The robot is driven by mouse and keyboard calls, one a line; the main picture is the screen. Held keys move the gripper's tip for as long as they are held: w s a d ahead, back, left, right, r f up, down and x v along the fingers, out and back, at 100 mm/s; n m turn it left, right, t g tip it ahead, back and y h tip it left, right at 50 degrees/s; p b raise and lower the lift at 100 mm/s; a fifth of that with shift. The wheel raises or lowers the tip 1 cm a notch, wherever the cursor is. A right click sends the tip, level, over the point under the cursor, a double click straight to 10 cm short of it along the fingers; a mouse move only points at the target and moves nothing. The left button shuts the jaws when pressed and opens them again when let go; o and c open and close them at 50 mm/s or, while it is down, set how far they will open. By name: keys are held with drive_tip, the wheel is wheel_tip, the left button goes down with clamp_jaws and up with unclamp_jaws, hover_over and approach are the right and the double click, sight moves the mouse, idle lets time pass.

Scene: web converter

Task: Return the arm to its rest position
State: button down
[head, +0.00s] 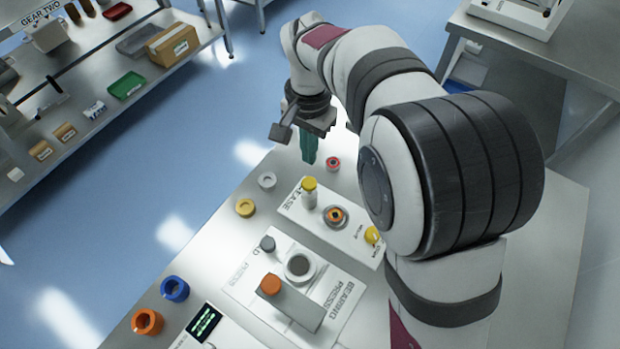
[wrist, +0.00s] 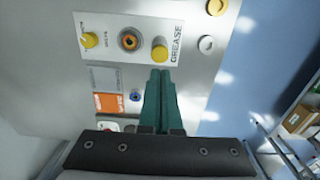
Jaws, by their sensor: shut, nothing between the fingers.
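My gripper (head: 309,158) hangs at the far end of my arm, pointing down near the far end of the white workbench (head: 545,225). Its green fingers are closed together with nothing between them. In the wrist view the shut fingers (wrist: 159,75) point toward the grease station (wrist: 130,38). The grease station also shows in the head view (head: 292,210), below and to the right of the fingers. My arm arches over the right part of the bench and hides some of it.
The bearing press plate (head: 245,290), a blue ring (head: 174,289) and an orange ring (head: 147,321) are nearer. A shelf (head: 150,75) stands left across open blue floor.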

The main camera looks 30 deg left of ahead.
drive_tip(key=s+d+r+m+y, duration=0.1)
drive_tip(key=s+d+r+m, duration=0.2)
drive_tip(key=d, duration=0.9)
drive_tip(key=s+d+r+m, duration=0.1)
drive_tip(key=s+d+r, duration=0.35)
drive_tip(key=d, duration=0.75)
drive_tip(key=s+d+f+m, duration=0.1)
drive_tip(key=s+d+f, duration=0.2)
drive_tip(key=s, duration=0.6)
drive_tip(key=shift+d+f+m+y, duration=0.3)
drive_tip(key=shift+d+f+y, duration=0.1)
drive_tip(key=shift+d, duration=0.5)
